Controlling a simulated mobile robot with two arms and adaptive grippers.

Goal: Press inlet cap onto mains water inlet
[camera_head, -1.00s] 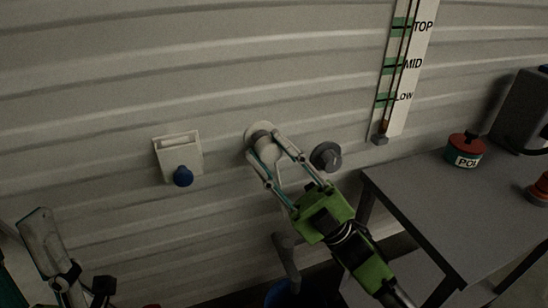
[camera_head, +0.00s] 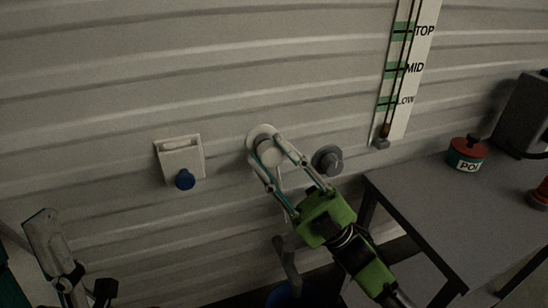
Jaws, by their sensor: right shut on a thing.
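My right gripper (camera_head: 277,156) is at the ribbed wall, its two fingers shut around a whitish round cap (camera_head: 270,152). The cap is in front of a round pale flange on the wall, which looks like the mains water inlet (camera_head: 257,133). The fingers hide part of both, and I cannot tell whether the cap is fully seated. My left arm shows at the lower left edge; the left gripper (camera_head: 50,240) is partly in view, and its jaws cannot be made out.
A grey round fitting (camera_head: 327,160) is close on the right. A level gauge board (camera_head: 408,70) hangs above a dark table (camera_head: 440,200) holding a red-lidded pot (camera_head: 467,154). A blue bucket (camera_head: 290,294) is below.

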